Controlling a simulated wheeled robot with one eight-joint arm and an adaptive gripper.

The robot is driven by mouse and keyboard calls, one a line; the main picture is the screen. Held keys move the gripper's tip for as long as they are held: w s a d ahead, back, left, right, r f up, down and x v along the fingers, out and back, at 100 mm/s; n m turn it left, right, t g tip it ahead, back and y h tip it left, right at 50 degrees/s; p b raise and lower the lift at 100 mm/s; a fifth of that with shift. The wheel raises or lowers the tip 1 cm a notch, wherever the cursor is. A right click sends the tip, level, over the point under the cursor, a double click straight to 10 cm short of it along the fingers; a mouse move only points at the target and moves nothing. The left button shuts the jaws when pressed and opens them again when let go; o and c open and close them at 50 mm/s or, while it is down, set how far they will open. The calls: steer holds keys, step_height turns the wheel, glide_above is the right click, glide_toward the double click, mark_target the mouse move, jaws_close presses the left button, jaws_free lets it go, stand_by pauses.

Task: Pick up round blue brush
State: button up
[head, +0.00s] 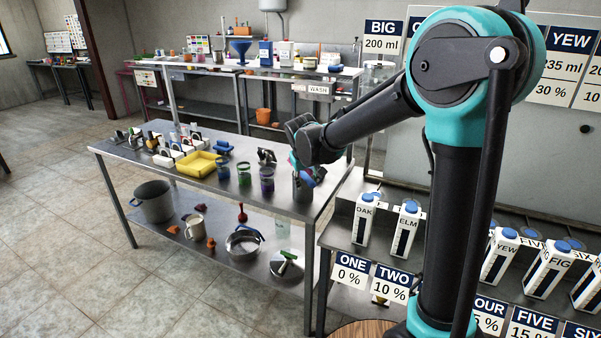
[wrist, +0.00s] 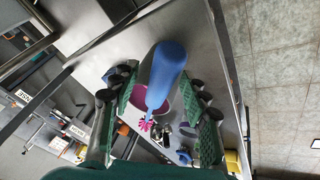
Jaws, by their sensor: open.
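A rounded blue shape, which looks like the handle of the round blue brush (wrist: 167,72), lies between my fingers in the wrist view, narrowing to a thin end lower down. I cannot make out its bristles. In the head view, a small bit of blue (head: 319,174) shows at my gripper (head: 305,165), above a dark grey cup (head: 303,191) near the table's right end. In the wrist view my gripper (wrist: 158,120) is open, with green pads on both sides of the blue shape. I see gaps between pads and handle.
Blue (head: 223,172), green (head: 244,175) and purple (head: 267,181) cups stand left of the grey cup. A yellow tray (head: 199,165) and several small tools lie farther left on the metal table (head: 130,160). White cartons (head: 364,218) stand on the bench to the right.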

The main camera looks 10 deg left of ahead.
steer(key=shift+c, duration=0.4)
jaws_close()
